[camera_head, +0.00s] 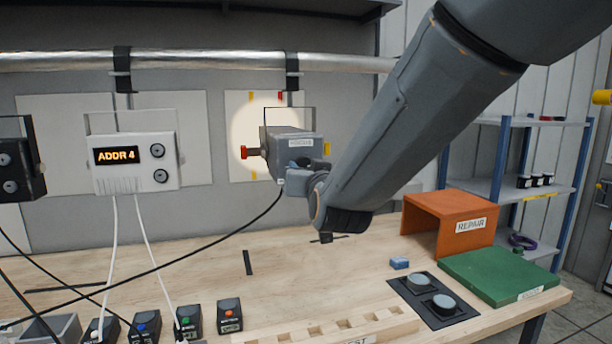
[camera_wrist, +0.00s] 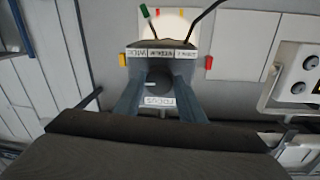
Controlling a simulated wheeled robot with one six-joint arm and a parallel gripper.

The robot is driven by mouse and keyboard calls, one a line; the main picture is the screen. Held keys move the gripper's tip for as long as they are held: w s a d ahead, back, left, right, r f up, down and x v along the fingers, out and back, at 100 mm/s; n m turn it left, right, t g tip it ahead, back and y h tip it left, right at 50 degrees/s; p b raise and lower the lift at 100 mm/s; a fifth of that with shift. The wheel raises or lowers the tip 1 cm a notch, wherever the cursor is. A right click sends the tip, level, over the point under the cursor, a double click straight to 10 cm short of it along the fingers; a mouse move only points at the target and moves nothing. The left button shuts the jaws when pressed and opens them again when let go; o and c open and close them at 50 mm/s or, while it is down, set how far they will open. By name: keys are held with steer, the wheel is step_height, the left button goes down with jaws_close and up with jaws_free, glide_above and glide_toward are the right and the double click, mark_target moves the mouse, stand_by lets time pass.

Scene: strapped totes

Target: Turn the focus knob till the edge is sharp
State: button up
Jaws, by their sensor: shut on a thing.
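A grey spotlight (camera_head: 283,136) hangs in a bracket in front of a white wall panel. In the wrist view the spotlight's body (camera_wrist: 160,50) shows its labelled back with the dark round focus knob (camera_wrist: 158,80) and a FOCUS label, seen upside down. My gripper (camera_wrist: 157,92) has a finger on each side of the knob and is shut on it. In the head view my gripper (camera_head: 300,174) is at the spotlight's back, and the knob is hidden. A pale light spot (camera_head: 246,128) lies on the panel; its edge looks somewhat soft, and the spotlight hides part of it.
A red tab (camera_head: 245,152) and yellow tab (camera_head: 327,148) flank the spotlight. A white ADDR 4 box (camera_head: 133,178) is at left. A black cable (camera_head: 200,250) crosses the workbench (camera_head: 290,270). An orange REPAIR stand (camera_head: 425,215) and green mat (camera_head: 505,278) lie right.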

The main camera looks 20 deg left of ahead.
steer(key=shift+m+b, duration=1.2)
steer(key=shift+m, duration=0.1)
steer(key=o, duration=1)
steer(key=shift+o, duration=0.2)
steer(key=shift+s, duration=0.1)
steer(key=b+v, duration=0.2)
steer(key=v, duration=0.5)
steer(key=shift+s+d, duration=0.2)
steer(key=shift+s, duration=0.05)
steer(key=shift+r, duration=0.1)
